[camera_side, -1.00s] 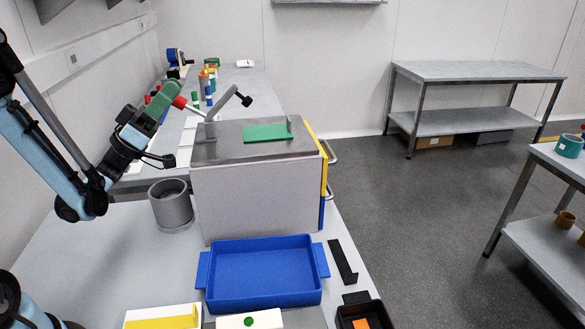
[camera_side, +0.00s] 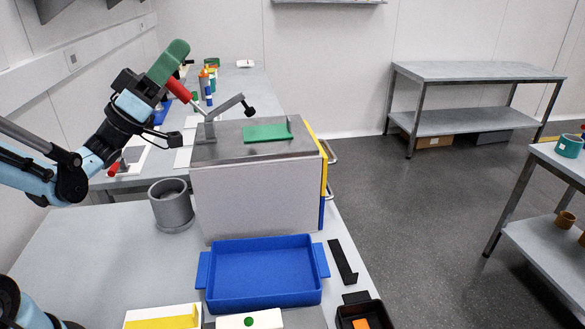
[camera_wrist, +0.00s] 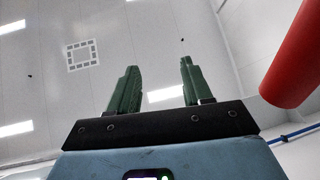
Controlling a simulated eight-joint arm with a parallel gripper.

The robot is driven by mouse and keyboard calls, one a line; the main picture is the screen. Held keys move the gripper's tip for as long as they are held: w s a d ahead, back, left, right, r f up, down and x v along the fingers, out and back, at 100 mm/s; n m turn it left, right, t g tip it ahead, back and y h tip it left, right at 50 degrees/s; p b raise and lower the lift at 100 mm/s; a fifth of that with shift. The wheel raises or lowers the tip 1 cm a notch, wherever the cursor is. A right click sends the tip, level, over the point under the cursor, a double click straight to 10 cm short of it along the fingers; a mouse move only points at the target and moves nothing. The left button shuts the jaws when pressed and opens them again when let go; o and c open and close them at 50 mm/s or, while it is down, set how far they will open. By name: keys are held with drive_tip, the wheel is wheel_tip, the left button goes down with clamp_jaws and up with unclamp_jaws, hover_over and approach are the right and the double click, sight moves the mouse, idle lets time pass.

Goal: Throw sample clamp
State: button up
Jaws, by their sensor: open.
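The sample clamp (camera_side: 207,125) is a grey toggle clamp on the left of the box top. Its red handle (camera_side: 178,90) points up and to the left. Its arm reaches right, with a black tip (camera_side: 249,111) above the green plate (camera_side: 266,132) and apart from it. My gripper (camera_side: 179,46), with green fingers, is open and tilted upward, its tips above the red handle. In the wrist view my gripper (camera_wrist: 158,66) has nothing between its fingers. The red handle (camera_wrist: 298,62) shows there to the right, outside the jaws. Whether a finger touches the handle I cannot tell.
The grey-topped box (camera_side: 240,195) stands on the bench. A grey cup (camera_side: 172,207) stands left of it. An empty blue tray (camera_side: 215,298) lies in front. A black bracket (camera_side: 343,262) lies to its right. Bottles and tools stand on the bench behind.

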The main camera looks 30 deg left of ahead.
drive_tip(key=shift+s+d+r, duration=0.25)
drive_tip(key=shift+d+r, duration=0.4)
drive_tip(key=shift+d, duration=0.3)
drive_tip(key=shift+s+d+r, duration=0.25)
drive_tip(key=shift+d+r, duration=0.4)
drive_tip(key=shift+d, duration=0.3)
drive_tip(key=w+a+r+m+g+h, duration=0.1)
drive_tip(key=a+r+m+g, duration=0.35)
drive_tip(key=r, duration=0.25)
drive_tip(key=s+a+f+n+g+y, duration=0.2)
drive_tip(key=s+a+g+y, duration=0.2)
drive_tip(key=a, duration=0.7)
wheel_tip(320, 180, down, 15)
drive_tip(key=x, duration=1.1)
drive_tip(key=shift+d+r, duration=0.2)
drive_tip(key=shift+r, duration=0.05)
